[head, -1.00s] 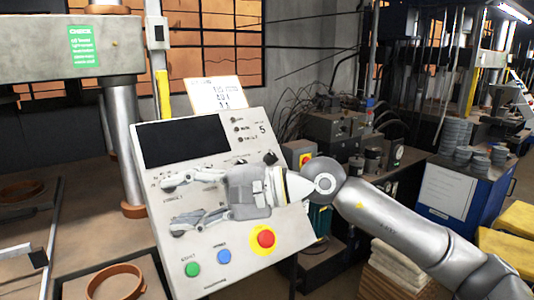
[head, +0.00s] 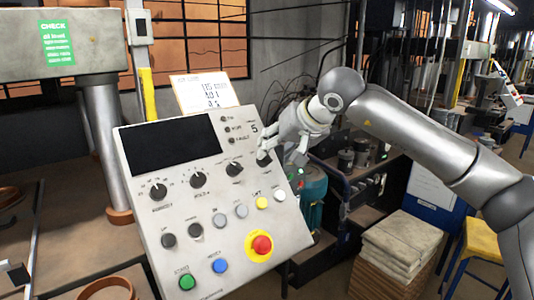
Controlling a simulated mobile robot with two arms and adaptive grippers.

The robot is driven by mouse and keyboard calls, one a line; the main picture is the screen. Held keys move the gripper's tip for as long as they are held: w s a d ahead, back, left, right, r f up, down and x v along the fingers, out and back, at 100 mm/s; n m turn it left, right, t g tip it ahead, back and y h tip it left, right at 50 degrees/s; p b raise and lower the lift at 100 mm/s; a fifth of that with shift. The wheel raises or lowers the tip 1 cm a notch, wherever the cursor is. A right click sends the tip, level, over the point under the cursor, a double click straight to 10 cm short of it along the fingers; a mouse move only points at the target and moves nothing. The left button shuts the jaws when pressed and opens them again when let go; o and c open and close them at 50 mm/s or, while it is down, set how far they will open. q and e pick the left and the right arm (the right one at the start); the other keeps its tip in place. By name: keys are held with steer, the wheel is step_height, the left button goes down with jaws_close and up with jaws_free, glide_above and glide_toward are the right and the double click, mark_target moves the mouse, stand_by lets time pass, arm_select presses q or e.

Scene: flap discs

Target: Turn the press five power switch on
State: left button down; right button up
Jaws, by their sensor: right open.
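The press control panel (head: 205,215) is a tilted pale grey box with a dark screen (head: 170,145) and the number 5 at its upper right. A row of black rotary knobs crosses it below the screen; the rightmost knob (head: 263,159) is partly covered by my gripper. The small labels are too blurred to tell which control is the power switch. My right gripper (head: 282,154) is open at the panel's upper right edge, one finger at the rightmost knob and the other out past the edge. Contact cannot be told. My left gripper is not in view.
A red emergency button (head: 262,245) on a yellow ring, a blue button (head: 220,266) and a green button (head: 187,282) sit low on the panel. The press column (head: 105,140) stands left. Stacked pale bundles (head: 405,245) lie right of the panel.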

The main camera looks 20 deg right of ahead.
mark_target(267, 157)
steer(key=p+x, duration=0.1)
steer(key=x, duration=0.4)
steer(key=shift+w+a+f, duration=0.1)
steer(key=shift+w+f, duration=0.1)
steer(key=shift+f, duration=0.05)
steer(key=c, duration=1)
